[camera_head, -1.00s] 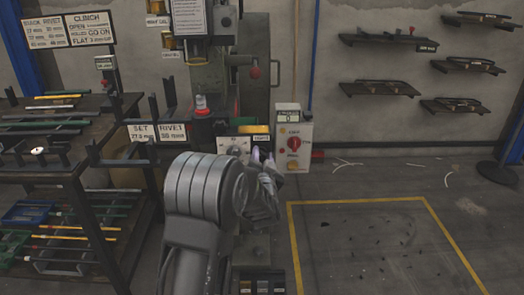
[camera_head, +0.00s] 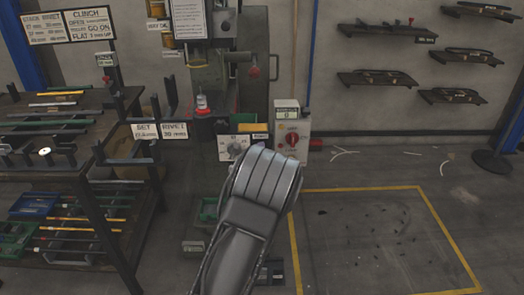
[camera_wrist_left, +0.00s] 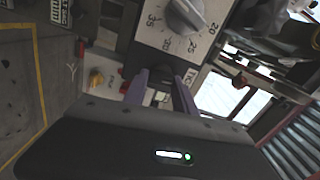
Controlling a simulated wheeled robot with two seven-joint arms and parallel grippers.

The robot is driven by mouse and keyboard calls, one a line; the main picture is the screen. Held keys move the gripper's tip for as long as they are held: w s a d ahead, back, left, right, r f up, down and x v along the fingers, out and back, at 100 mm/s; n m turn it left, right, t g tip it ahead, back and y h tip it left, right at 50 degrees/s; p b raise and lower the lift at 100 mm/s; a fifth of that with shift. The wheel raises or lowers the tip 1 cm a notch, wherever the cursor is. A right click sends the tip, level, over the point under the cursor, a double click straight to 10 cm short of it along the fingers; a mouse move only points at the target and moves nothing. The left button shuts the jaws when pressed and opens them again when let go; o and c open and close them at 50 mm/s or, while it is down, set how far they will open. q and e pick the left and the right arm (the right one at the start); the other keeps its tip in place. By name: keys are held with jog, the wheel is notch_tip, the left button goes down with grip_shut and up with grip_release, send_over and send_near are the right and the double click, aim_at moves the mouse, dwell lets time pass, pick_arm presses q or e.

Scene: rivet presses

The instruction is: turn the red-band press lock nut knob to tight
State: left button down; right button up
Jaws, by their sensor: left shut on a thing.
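The press (camera_head: 222,90) stands in the middle of the head view, with a red-marked part (camera_head: 203,104) on its front. Its white dial plate (camera_head: 226,150) carries a grey round knob, which shows large in the left wrist view (camera_wrist_left: 186,14) beside numbers. My left arm rises from the bottom of the head view and hides its gripper there. In the left wrist view my left gripper (camera_wrist_left: 161,82) has its purple fingers at the dial plate's lower edge, shut on a dark part that I take as the lock nut knob. That part is mostly hidden. My right gripper is not in view.
A control box (camera_head: 291,135) with a red knob stands right of the press. A rack (camera_head: 75,165) with rods and trays is at the left. Wall shelves (camera_head: 378,79) hang at the right. The yellow-outlined floor area (camera_head: 370,235) is mostly clear.

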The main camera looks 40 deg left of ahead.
pick_arm(q)
jog(key=shift+m, duration=0.7)
jog(key=shift+f, duration=0.1)
jog(key=c, duration=1)
grip_release()
jog(key=p+v, duration=0.1)
jog(key=v, duration=0.6)
jog(key=shift+s+d, duration=0.3)
